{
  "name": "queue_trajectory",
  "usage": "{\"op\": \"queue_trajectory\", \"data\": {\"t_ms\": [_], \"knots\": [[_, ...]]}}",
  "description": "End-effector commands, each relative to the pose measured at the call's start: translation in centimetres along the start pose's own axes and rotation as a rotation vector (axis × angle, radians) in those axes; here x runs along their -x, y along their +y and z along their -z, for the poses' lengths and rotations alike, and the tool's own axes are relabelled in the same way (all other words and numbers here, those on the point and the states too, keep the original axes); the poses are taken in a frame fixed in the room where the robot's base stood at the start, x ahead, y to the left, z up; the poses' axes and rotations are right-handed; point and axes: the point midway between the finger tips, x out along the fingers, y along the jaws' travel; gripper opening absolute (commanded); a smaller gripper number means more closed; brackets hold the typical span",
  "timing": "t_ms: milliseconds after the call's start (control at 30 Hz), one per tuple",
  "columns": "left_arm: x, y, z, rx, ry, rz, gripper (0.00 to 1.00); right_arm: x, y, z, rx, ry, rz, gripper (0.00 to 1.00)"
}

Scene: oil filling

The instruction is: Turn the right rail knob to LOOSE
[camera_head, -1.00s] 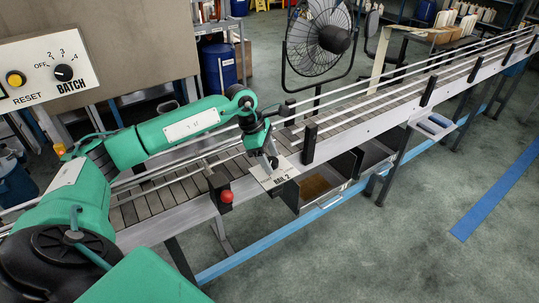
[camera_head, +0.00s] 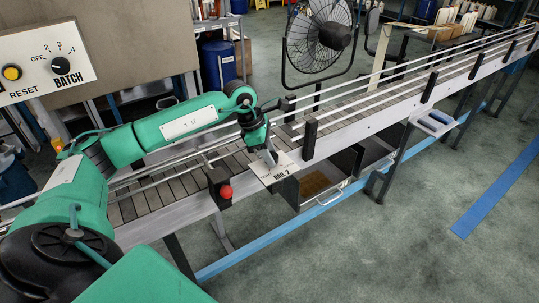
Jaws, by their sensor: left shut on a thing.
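The white rail plate marked RAIL 2 (camera_head: 283,174) sits on the near side of the conveyor. Faint lettering shows on the plate, but I cannot read its LOOSE mark. My left gripper (camera_head: 272,160) comes down over the plate from the green left arm, with its fingers tilted. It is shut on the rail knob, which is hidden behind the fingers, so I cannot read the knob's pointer. My right gripper is not in view.
A red button (camera_head: 226,192) on a black box stands left of the plate on the conveyor edge. Black rail posts, such as one right of the plate (camera_head: 310,140), stand close by. Open bins (camera_head: 318,184) hang below. A fan (camera_head: 318,38) stands behind.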

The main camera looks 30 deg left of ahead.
Motion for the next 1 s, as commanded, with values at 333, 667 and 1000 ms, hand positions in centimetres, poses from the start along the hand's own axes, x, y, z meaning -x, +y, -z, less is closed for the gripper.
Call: {"op": "queue_trajectory", "data": {"t_ms": [333,667,1000], "knots": [[-0.3,-0.1,0.1,0.276,-0.003,-0.120,0.15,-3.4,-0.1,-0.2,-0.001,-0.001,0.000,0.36],[-0.3,-0.3,-0.1,0.566,-0.004,-0.240,0.15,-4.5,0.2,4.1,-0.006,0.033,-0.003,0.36],[-0.3,-0.4,-0.3,0.864,-0.005,-0.363,0.15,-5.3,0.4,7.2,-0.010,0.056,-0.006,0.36]]}}
